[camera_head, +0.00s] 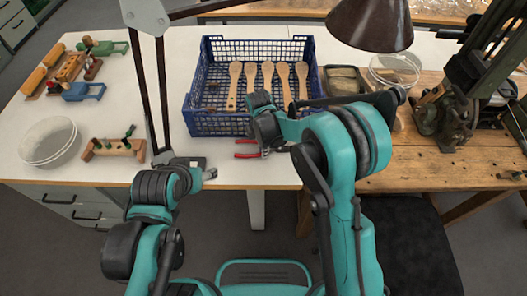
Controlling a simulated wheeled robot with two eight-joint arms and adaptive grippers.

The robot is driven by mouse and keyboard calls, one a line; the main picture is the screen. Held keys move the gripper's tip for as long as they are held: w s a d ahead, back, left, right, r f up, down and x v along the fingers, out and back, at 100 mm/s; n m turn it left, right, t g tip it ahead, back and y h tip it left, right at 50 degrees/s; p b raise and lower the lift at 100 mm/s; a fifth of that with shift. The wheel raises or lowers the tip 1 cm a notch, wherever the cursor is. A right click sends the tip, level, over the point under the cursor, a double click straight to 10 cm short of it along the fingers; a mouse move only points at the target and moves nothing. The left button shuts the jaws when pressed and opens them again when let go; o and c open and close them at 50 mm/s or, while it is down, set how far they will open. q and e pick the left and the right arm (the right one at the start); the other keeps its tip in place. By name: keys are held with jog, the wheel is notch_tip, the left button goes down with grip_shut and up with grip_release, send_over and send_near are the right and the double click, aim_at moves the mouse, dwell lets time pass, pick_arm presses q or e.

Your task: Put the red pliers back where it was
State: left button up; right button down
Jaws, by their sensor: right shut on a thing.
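The red pliers (246,155) are near the table's front edge, in front of the blue crate. Their red handles point left, and their other end is hidden under my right gripper. My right gripper (266,148) points down in front of the crate and is shut on the pliers; its fingertips are mostly hidden by its own wrist. I cannot tell whether the pliers touch the table. My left gripper (210,174) is at the table's front edge, left of the pliers and apart from them. Its jaws are too small to read.
The blue crate (205,121) holds several wooden spoons (251,78). A workbench (420,165) with a press is right.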

jog(key=shift+r, duration=0.1)
jog(key=c, duration=1.6)
grip_release()
